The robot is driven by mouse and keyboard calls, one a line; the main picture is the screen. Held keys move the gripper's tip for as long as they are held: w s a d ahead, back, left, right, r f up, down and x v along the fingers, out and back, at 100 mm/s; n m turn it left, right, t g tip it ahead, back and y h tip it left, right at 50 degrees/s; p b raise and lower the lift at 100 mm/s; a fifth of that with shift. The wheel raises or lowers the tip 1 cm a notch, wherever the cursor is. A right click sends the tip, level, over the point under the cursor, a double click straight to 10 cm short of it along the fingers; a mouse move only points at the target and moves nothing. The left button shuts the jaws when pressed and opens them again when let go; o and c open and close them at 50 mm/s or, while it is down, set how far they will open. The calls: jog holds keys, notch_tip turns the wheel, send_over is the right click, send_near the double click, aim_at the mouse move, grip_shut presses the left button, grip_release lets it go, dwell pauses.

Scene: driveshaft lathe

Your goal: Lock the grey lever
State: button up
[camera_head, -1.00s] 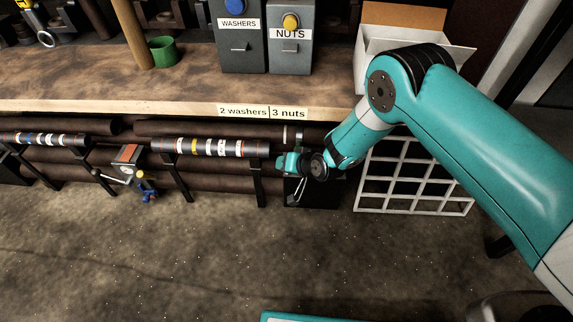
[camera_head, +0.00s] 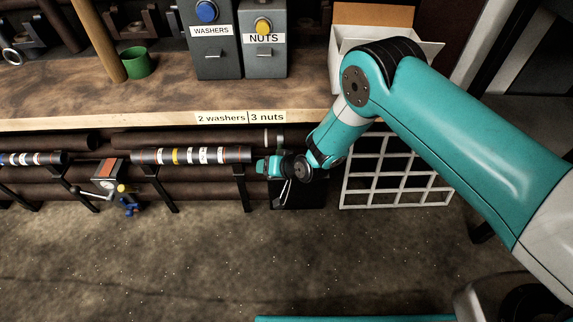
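In the head view, a light grey lever (camera_head: 284,190) shows just below the wrist of my arm, in front of a dark block (camera_head: 306,197) at the right end of the driveshaft (camera_head: 195,155). My teal arm reaches down from the right, and its end (camera_head: 272,168) is right above and beside the lever. The gripper fingers are small and largely hidden by the wrist, so I cannot tell whether they are open or touch the lever.
The wooden bench (camera_head: 150,100) runs above the shaft. It carries the washers box (camera_head: 213,45), the nuts box (camera_head: 264,45), a green cup (camera_head: 137,63) and an open white carton (camera_head: 345,40). A white grid rack (camera_head: 395,180) stands right of the lever. The floor in front is clear.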

jog(key=p+v, duration=0.6)
jog(key=v, duration=1)
jog(key=shift+r, duration=0.25)
jog(key=shift+d, duration=0.1)
